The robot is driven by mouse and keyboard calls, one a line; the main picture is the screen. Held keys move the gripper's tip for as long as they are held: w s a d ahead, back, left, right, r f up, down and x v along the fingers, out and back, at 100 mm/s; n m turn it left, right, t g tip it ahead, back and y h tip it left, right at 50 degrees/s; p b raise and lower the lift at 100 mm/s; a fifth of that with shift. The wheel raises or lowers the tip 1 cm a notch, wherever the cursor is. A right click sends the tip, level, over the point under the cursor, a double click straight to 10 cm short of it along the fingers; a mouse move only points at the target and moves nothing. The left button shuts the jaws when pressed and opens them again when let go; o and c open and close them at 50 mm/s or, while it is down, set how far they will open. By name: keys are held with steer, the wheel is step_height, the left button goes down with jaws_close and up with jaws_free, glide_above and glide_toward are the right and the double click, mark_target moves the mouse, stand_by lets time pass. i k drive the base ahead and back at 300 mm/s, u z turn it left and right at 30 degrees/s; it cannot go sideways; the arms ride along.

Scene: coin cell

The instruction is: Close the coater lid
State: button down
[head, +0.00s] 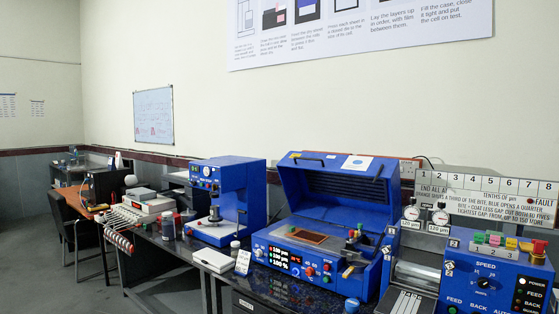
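The coater is the blue machine with a front panel of red readouts and knobs (290,262), standing on the dark bench in the head view. Its blue lid (340,190) is raised and tilted back, with a ribbed dark inside facing me and a dark handle (308,158) near its top edge. On the coater's open bed lies a reddish-brown sheet (306,236). Small coloured parts sit at the bed's right side. My gripper is not in view.
A blue roller machine (490,270) with coloured buttons stands close at the right. A blue press (228,200) stands to the left. A white box (213,260), small jars and a card (243,262) lie on the bench (180,250) left of the coater. Floor is clear at far left.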

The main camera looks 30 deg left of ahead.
mark_target(341, 190)
steer(key=u, duration=1.85)
steer(key=i, duration=3.55)
steer(key=z, duration=0.45)
